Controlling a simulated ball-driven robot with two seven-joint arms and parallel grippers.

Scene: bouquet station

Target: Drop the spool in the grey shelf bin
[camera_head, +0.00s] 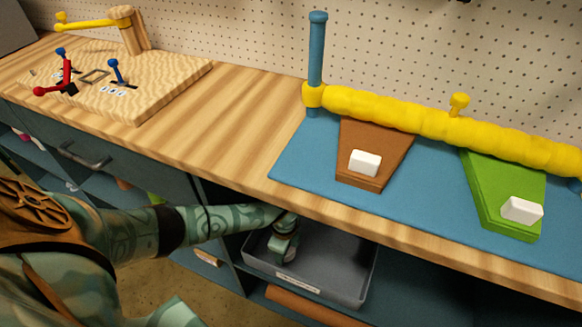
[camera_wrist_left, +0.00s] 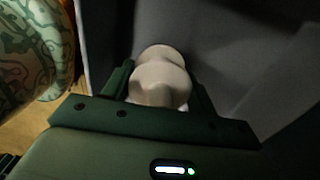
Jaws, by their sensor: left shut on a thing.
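The grey shelf bin (camera_head: 345,262) sits on a shelf under the worktop, with a pale label on its front. My left gripper (camera_head: 284,252) reaches over the bin's front rim, at the left part of its opening. In the left wrist view my left gripper (camera_wrist_left: 160,90) is shut on the pale, rounded spool (camera_wrist_left: 158,82). Dark grey bin surfaces lie around and beyond the spool there. In the head view the spool is hidden or too small to make out. My right gripper is not in view.
A blue mat (camera_head: 300,165) above carries brown and green wedges and a yellow roll on a blue post. A wooden board (camera_head: 150,85) with levers stands at the back left. A brown roll (camera_head: 310,305) lies below the bin.

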